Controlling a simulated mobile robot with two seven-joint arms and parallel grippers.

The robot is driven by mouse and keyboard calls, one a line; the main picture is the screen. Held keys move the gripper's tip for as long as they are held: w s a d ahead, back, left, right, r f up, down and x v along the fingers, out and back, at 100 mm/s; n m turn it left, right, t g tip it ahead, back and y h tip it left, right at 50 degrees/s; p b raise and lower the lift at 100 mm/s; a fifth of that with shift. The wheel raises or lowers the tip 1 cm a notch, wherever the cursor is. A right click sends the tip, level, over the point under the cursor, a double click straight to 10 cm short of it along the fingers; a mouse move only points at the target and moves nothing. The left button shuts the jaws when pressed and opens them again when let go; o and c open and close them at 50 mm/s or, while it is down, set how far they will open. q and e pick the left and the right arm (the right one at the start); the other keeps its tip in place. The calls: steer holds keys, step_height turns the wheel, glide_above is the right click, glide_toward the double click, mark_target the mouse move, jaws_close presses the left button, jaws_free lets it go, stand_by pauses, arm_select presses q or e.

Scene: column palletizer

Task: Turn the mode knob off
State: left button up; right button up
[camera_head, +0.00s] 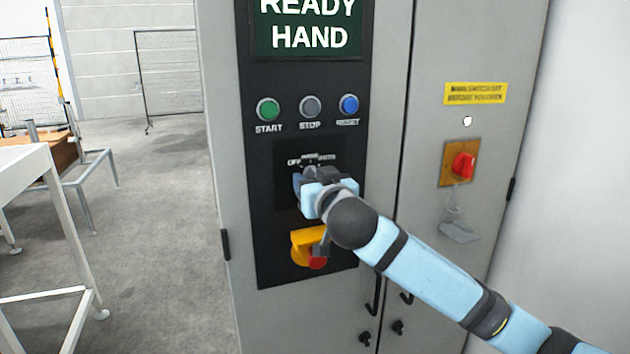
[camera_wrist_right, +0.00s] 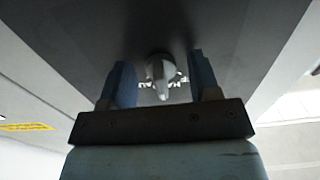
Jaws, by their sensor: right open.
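The mode knob (camera_wrist_right: 158,70) is a grey knob on the dark control panel (camera_head: 265,235). In the right wrist view it lies between the two blue fingers of my right gripper (camera_wrist_right: 160,78), with a gap on each side. In the head view my right gripper (camera_head: 305,185) is at the panel in front of the knob and hides most of it. The labels OFF, HAND and AUTO show just above the gripper; where the knob points cannot be told. My left gripper is not in view.
Above the knob are green START (camera_head: 268,109), grey STOP (camera_head: 311,106) and blue RESET (camera_head: 348,104) buttons. The display (camera_head: 307,28) reads READY HAND. A red emergency stop (camera_head: 317,262) on yellow sits just below my gripper. A red switch (camera_head: 463,166) is on the right door.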

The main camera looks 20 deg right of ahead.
steer(key=c, duration=0.9)
steer(key=shift+r, duration=0.1)
steer(key=n+p, duration=0.4)
steer(key=shift+d+r, duration=0.15)
steer(key=n+p, duration=0.2)
steer(key=shift+d+n, duration=0.1)
steer(key=shift+n, duration=0.3)
steer(key=shift+n+p, duration=1.35)
steer(key=shift+n, duration=0.25)
